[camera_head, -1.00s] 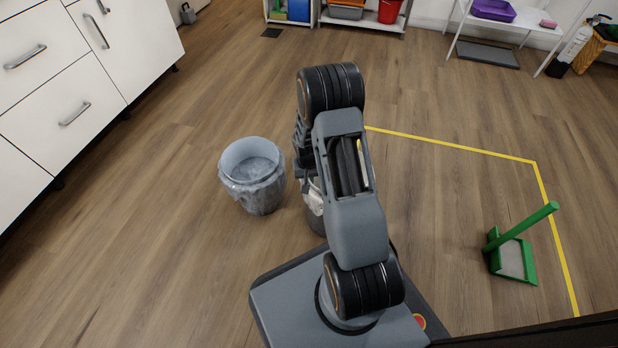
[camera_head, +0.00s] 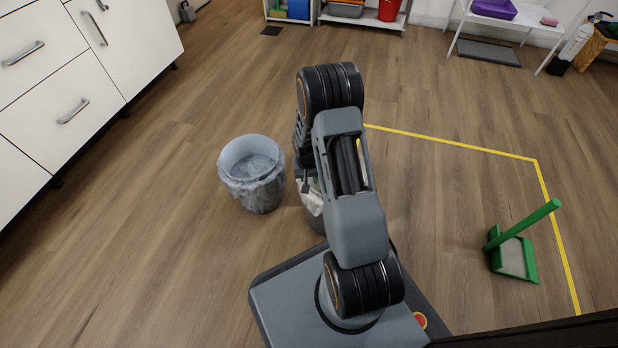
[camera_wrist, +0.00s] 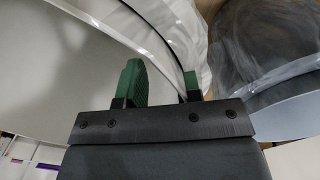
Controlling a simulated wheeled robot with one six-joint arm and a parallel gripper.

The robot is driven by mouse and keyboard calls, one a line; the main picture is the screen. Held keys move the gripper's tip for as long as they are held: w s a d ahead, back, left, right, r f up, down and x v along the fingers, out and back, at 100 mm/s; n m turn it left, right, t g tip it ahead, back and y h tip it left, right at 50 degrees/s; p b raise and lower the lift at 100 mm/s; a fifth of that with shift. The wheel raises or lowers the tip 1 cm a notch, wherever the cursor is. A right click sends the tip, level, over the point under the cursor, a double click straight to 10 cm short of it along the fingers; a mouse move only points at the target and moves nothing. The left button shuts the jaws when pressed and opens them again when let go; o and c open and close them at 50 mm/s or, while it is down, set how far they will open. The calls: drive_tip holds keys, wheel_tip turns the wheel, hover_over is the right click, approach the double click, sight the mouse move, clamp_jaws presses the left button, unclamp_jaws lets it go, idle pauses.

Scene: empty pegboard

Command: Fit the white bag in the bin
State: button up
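In the wrist view the bin's smooth grey wall (camera_wrist: 60,85) fills the left, and the white bag (camera_wrist: 190,30) lies along the curved rim. My gripper (camera_wrist: 163,82) has its two green fingertips apart, one on each side of the rim. A gap shows between the left finger and the rim. The right fingertip is partly hidden by the bag and rim.
A second bin with a translucent grey liner (camera_head: 252,180) stands close by on the left, and in the wrist view on the right (camera_wrist: 265,50). White drawers (camera_head: 60,100) stand at far left. A green dustpan (camera_head: 514,256) stands inside yellow floor tape on the right.

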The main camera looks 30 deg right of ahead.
wheel_tip(320, 180, up, 14)
drive_tip(key=p, duration=0.6)
drive_tip(key=shift+a, duration=0.35)
drive_tip(key=shift+w+f, duration=0.1)
drive_tip(key=s+a+r+n+t+p, duration=0.1)
drive_tip(key=s+a+r+p, duration=0.15)
drive_tip(key=r+p, duration=1)
drive_tip(key=s+a+r+n+t+p, duration=0.1)
drive_tip(key=s+a+r+p, duration=0.35)
drive_tip(key=r, duration=1.55)
drive_tip(key=s+a+r+n+t+p, duration=0.1)
drive_tip(key=s+r+p, duration=0.3)
drive_tip(key=r+p, duration=0.5)
drive_tip(key=s+a+r+n+p, duration=0.1)
drive_tip(key=s+r+p, duration=0.4)
drive_tip(key=r+p, duration=0.5)
wheel_tip(320, 180, up, 7)
drive_tip(key=shift+a+f+t+y, duration=0.1)
drive_tip(key=shift+a+t+y, duration=0.25)
drive_tip(key=shift+a, duration=0.5)
